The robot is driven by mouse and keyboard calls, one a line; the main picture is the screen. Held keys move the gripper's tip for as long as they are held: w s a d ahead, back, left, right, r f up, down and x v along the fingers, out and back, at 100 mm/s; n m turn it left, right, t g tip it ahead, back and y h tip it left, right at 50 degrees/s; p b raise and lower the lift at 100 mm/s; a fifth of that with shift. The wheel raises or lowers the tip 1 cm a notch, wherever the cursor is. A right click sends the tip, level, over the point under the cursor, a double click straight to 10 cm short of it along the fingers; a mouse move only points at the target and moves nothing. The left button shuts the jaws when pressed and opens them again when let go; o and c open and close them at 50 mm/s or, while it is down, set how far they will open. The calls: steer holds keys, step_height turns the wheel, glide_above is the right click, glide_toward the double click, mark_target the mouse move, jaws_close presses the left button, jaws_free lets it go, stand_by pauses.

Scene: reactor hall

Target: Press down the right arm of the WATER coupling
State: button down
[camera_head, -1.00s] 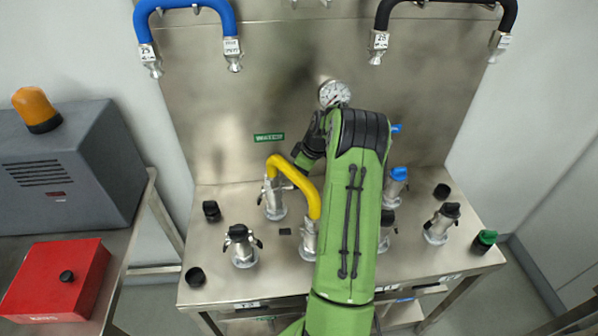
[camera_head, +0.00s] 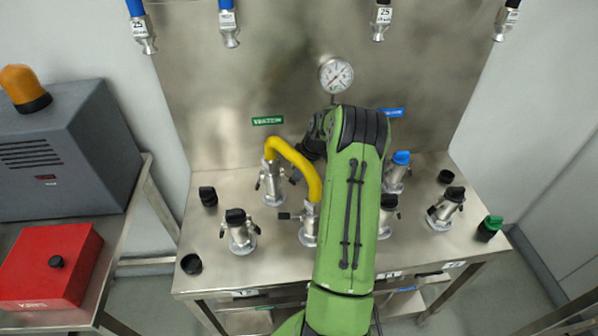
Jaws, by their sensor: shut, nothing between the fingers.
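The green WATER label (camera_head: 267,120) is on the steel back panel. Below it stands the WATER coupling (camera_head: 272,188), a silver upright fitting with the yellow hose (camera_head: 300,165) on its top. A small dark left arm (camera_head: 258,185) sticks out at its side. Its right arm (camera_head: 292,179) shows only in small part, beside the hose. My gripper (camera_head: 308,153) is black, shut and empty, just right of the hose's top and above the right arm's side. My green arm hides part of it, and its fingertips are hard to make out. I cannot tell whether it touches the coupling.
The yellow hose ends on a front coupling (camera_head: 309,232). A black-capped coupling (camera_head: 239,232) stands front left, a blue-capped one (camera_head: 396,172) right of my arm. A pressure gauge (camera_head: 336,75) is on the panel behind. A red box (camera_head: 50,265) sits on the left side table.

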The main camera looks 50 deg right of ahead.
steer(key=shift+w+a+f, duration=0.15)
steer(key=shift+f, duration=0.4)
step_height(320, 180, up, 7)
steer(key=p, duration=0.4)
steer(key=shift+s+d, duration=0.4)
steer(key=shift+d, duration=0.05)
steer(key=shift+r, duration=0.2)
